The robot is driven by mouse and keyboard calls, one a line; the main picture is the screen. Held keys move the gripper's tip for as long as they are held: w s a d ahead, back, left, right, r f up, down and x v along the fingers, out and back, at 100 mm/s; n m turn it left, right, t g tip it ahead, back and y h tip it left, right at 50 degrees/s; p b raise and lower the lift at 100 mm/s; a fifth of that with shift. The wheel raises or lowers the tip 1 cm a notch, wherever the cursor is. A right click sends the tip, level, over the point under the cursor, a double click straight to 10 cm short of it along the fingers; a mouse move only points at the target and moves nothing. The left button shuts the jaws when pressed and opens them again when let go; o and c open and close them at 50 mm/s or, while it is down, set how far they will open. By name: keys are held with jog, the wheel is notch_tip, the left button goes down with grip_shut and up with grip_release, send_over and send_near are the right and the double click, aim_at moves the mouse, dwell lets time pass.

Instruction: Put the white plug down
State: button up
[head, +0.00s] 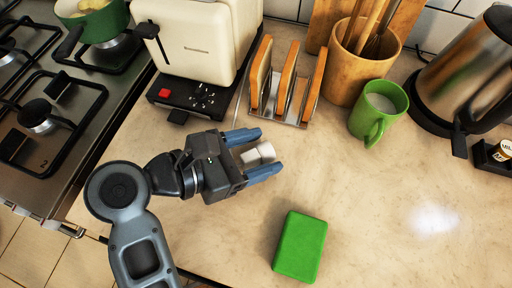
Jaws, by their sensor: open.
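The white plug (259,153) is a small white piece between the two blue fingers of my gripper (262,154). My gripper is open, with one finger on the far side of the plug and one on the near side. The plug appears to be at or close to the beige countertop (400,215); I cannot tell whether it touches the surface. Part of the plug's left end is near the gripper's palm.
A green block (300,246) lies in front, to the right of my gripper. Behind stand a cream toaster (200,45), a toast rack (287,85), a wooden utensil pot (364,60), a green mug (379,112) and a kettle (462,75). A stove (50,90) is left.

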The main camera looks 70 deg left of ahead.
jog(key=b+v, duration=0.1)
jog(key=v, duration=1.1)
jog(key=shift+r+b, duration=0.15)
jog(key=shift+b, duration=0.15)
